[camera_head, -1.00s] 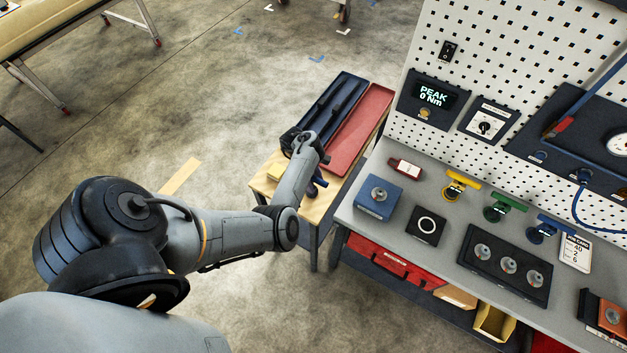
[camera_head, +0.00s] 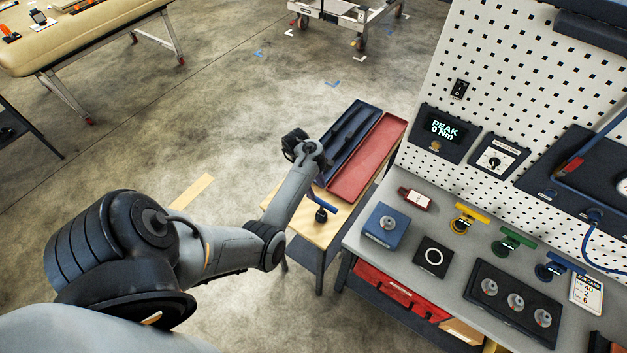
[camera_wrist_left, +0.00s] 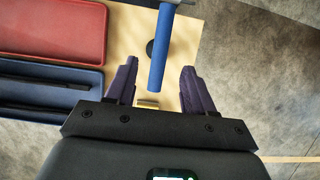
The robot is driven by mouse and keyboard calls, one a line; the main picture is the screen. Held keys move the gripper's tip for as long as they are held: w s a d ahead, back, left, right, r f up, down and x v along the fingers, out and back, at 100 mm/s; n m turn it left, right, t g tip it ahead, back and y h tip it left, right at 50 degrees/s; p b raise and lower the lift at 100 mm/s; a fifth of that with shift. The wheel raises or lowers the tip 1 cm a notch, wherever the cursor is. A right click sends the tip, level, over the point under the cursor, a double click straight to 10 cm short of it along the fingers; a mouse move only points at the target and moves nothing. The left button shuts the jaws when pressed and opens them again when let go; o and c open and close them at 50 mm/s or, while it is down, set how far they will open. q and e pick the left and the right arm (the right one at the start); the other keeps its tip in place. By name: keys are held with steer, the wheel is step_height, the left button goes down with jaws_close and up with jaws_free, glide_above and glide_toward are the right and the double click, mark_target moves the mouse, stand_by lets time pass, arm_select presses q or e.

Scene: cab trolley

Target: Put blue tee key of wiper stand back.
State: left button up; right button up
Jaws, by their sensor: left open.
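A blue bar-shaped handle (camera_head: 326,200), which looks like a tee key, is at the small wooden table, with a dark round part (camera_head: 321,215) below it. In the left wrist view the blue bar (camera_wrist_left: 161,50) lies between and beyond the open fingers of my left gripper (camera_wrist_left: 159,68), with no visible contact. In the head view the wrist is beside the tray, and its fingertips are hidden. Another blue tee key (camera_head: 566,262) stands on the bench beside a green one (camera_head: 514,236) and a yellow one (camera_head: 470,212). I cannot tell which stand is the wiper stand.
The wooden table (camera_head: 312,229) carries an open dark blue tray (camera_head: 349,140) and a red tray (camera_head: 372,162). On the bench (camera_head: 396,262) are a blue box (camera_head: 385,228), a black ring block (camera_head: 433,257) and a black three-socket block (camera_head: 512,305).

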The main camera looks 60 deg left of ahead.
arm_select(q)
steer(key=shift+v, duration=0.9)
steer(key=shift+s+a+r+m, duration=0.15)
steer(key=shift+s+m, duration=0.2)
steer(key=shift+m, duration=0.15)
steer(key=s+d+r+m+y, duration=0.1)
steer(key=s+d+r+m, duration=0.2)
steer(key=d+m, duration=0.5)
steer(key=s+d+r+m+t+y, duration=0.1)
steer(key=s+d+r+m, duration=0.2)
steer(key=d+m, duration=0.5)
steer(key=s+d+r+m+y, duration=0.1)
steer(key=s+d+r+m, duration=0.2)
steer(key=d+m, duration=0.6)
steer(key=s+d, duration=0.2)
steer(key=d, duration=0.3)
steer(key=shift+s+r+t+y, duration=0.15)
steer(key=shift+s+t+y, duration=0.1)
steer(key=shift+t+y, duration=0.05)
steer(key=shift+d+r, duration=0.1)
steer(key=shift+d, duration=0.05)
